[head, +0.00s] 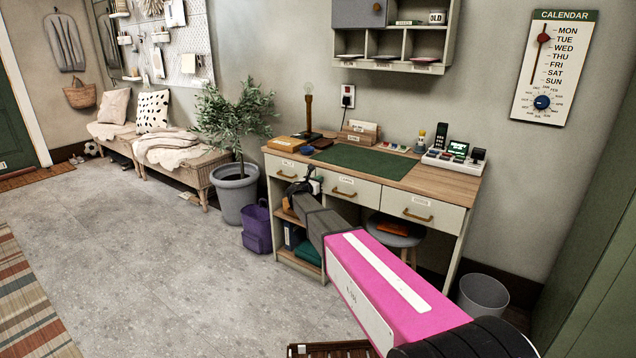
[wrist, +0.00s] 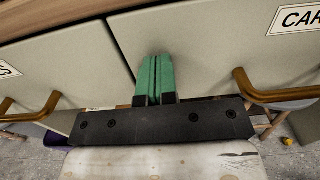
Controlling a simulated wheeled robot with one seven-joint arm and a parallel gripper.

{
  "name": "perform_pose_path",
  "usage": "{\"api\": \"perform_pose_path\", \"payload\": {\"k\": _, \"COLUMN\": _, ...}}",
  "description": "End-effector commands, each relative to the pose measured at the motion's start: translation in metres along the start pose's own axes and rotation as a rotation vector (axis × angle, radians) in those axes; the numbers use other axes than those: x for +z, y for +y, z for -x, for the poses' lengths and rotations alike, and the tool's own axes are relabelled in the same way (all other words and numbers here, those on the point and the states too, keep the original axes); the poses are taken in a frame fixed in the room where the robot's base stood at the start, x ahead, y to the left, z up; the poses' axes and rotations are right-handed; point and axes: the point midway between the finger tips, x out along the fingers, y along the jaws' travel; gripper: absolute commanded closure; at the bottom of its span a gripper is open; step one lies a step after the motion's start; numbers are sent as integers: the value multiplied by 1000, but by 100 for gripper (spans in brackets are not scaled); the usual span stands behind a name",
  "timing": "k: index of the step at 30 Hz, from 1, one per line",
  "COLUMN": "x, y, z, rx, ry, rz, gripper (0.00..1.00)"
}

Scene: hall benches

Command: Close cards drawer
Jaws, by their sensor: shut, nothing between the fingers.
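The cards drawer is the pale middle drawer (head: 366,200) of the desk, with a brass handle (head: 344,194). In the wrist view its front (wrist: 210,50) fills the right, with a label cut off after "CAR" and its handle (wrist: 285,97) below. Its front looks about level with its neighbours; a small gap is hard to judge. My gripper (head: 314,184) is at the drawer's left end. In the wrist view its green fingers (wrist: 153,80) are shut and empty, over the drawer's left edge near the dark seam. Contact cannot be told.
The left drawer (wrist: 50,70) adjoins across the seam. The right drawer (head: 422,209) is beside the cards drawer. A stool (head: 398,235) stands under the desk, a purple bag (head: 257,226) and potted plant (head: 236,196) to its left. Open floor lies in front.

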Motion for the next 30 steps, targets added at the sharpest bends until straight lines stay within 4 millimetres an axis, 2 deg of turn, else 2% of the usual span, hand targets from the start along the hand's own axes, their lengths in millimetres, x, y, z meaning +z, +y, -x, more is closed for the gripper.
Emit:
{"api": "perform_pose_path", "payload": {"k": 1, "x": 2, "y": 2, "z": -9, "rx": -3, "ry": -4, "rz": 0, "gripper": 100}}
{"api": "perform_pose_path", "payload": {"k": 2, "x": 2, "y": 2, "z": -9, "rx": -3, "ry": -4, "rz": 0, "gripper": 100}}
{"api": "perform_pose_path", "payload": {"k": 8, "x": 2, "y": -1, "z": 0, "rx": -3, "ry": -5, "rz": 0, "gripper": 100}}
{"api": "perform_pose_path", "payload": {"k": 14, "x": 2, "y": -10, "z": 31, "rx": -3, "ry": -2, "rz": 0, "gripper": 100}}
{"api": "perform_pose_path", "payload": {"k": 18, "x": 1, "y": -9, "z": 63, "rx": -1, "ry": -1, "rz": 0, "gripper": 100}}
{"api": "perform_pose_path", "payload": {"k": 24, "x": 1, "y": -9, "z": 102, "rx": -2, "ry": -2, "rz": 0, "gripper": 100}}
{"api": "perform_pose_path", "payload": {"k": 30, "x": 1, "y": -8, "z": 124, "rx": -2, "ry": -1, "rz": 0, "gripper": 100}}
